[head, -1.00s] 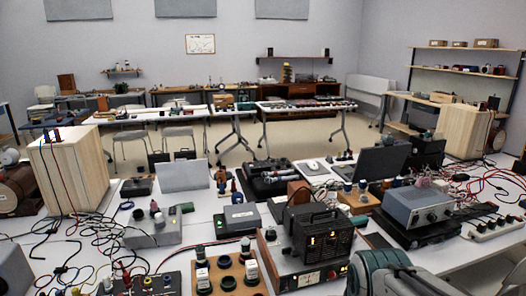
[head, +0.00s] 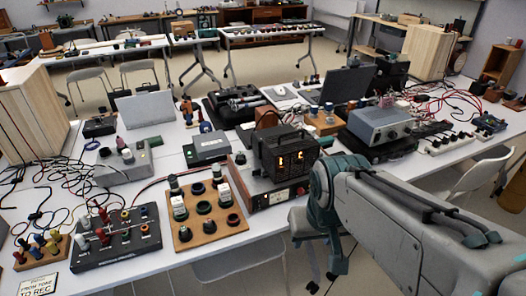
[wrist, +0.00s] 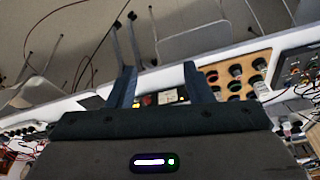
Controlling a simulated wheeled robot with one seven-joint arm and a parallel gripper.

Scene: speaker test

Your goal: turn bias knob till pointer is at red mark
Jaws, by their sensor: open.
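A dark tube amplifier (head: 285,155) with two glowing orange tubes stands near the front edge of the white bench in the head view. Its narrow front panel (head: 258,203) has a pale meter and a small red spot. I cannot make out which control is the bias knob, nor its pointer or red mark. In the wrist view my gripper (wrist: 159,68) is open, with nothing between its two fingers. A panel with red, yellow and pale spots (wrist: 162,97) shows beyond and between the fingers, apart from them. My gripper does not show in the head view.
Left of the amplifier is a wooden board of round sockets (head: 207,233), also in the wrist view (wrist: 238,77). A black box with coloured terminals (head: 116,240) lies further left. A grey instrument (head: 378,125) stands right. A white chair (head: 478,178) is at the right edge.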

